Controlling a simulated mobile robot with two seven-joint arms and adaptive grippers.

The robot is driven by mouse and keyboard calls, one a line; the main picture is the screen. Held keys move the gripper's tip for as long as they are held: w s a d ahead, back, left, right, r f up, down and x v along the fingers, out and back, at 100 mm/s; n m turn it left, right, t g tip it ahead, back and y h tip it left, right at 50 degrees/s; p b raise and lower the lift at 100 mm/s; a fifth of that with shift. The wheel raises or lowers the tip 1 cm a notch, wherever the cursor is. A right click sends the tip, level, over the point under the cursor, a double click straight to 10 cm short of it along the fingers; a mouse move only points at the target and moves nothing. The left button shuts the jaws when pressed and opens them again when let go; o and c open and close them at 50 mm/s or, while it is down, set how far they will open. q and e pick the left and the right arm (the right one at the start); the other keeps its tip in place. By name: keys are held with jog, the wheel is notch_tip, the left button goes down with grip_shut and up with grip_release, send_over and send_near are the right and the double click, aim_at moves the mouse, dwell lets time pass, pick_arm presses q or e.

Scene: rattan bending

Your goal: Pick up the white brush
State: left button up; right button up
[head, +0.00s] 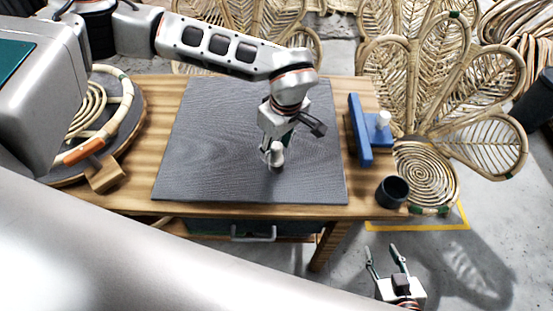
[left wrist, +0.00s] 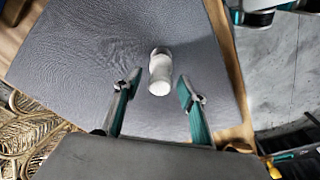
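The white brush (head: 277,152) stands on the grey mat (head: 205,150) on the wooden table. It looks like a small white cylinder, and it also shows in the left wrist view (left wrist: 160,72). My left gripper (head: 270,157) is low over the mat at the brush. In the left wrist view its two fingers (left wrist: 160,88) are open, with visible gaps on both sides of the brush. In the head view the gripper partly hides the brush. My right gripper (head: 380,250) is open and empty, in front of the table's right end.
A blue piece with a white knob (head: 358,130) stands right of the mat. A dark cup (head: 392,191) is at the table's front right corner. A round rattan piece (head: 100,110) lies at left beside a wooden block (head: 104,174). Rattan chairs (head: 440,100) stand behind and right.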

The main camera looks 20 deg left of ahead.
pick_arm(q)
grip_shut()
